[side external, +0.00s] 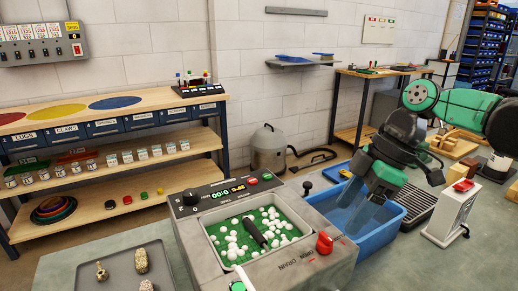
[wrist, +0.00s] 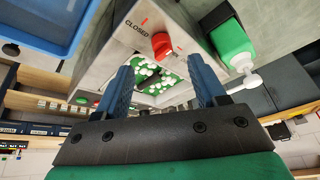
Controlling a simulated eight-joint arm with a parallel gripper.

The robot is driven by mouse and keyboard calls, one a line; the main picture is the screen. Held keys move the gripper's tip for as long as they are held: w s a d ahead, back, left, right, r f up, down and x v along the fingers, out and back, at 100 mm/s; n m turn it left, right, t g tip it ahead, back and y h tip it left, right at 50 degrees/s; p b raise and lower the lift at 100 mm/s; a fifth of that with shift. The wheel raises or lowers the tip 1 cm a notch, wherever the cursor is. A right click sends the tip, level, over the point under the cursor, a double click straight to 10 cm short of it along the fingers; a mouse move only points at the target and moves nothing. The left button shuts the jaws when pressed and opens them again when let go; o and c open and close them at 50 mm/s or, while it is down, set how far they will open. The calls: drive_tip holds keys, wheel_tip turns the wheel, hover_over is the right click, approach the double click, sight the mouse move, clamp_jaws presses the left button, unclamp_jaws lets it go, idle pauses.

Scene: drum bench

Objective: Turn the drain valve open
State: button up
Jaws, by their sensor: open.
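The drain valve is a red knob (side external: 325,243) on the front right corner of the grey machine's top (side external: 345,256). The words OPEN and DRAIN are printed beside it. In the wrist view the red knob (wrist: 162,45) is ahead of my fingers, with the word CLOSED next to it. I cannot tell its exact pointing. My gripper (side external: 352,220) is open and empty, with its fingers angled down over the blue bin, right of the machine and apart from the knob. In the wrist view the knob lies roughly between the fingertips (wrist: 164,68), beyond them.
The machine's basin (side external: 240,250) holds white balls and a black-handled object on green. The blue bin (side external: 398,222) stands directly right. A green bottle (wrist: 232,44) with a white pump is near the knob. A grey tray (side external: 115,276) with stones is front left.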

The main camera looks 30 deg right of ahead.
sight(329, 240)
drive_tip(key=shift+a+f, duration=0.15)
drive_tip(key=shift+x, duration=2.55)
drive_tip(key=shift+c, duration=0.3)
clamp_jaws()
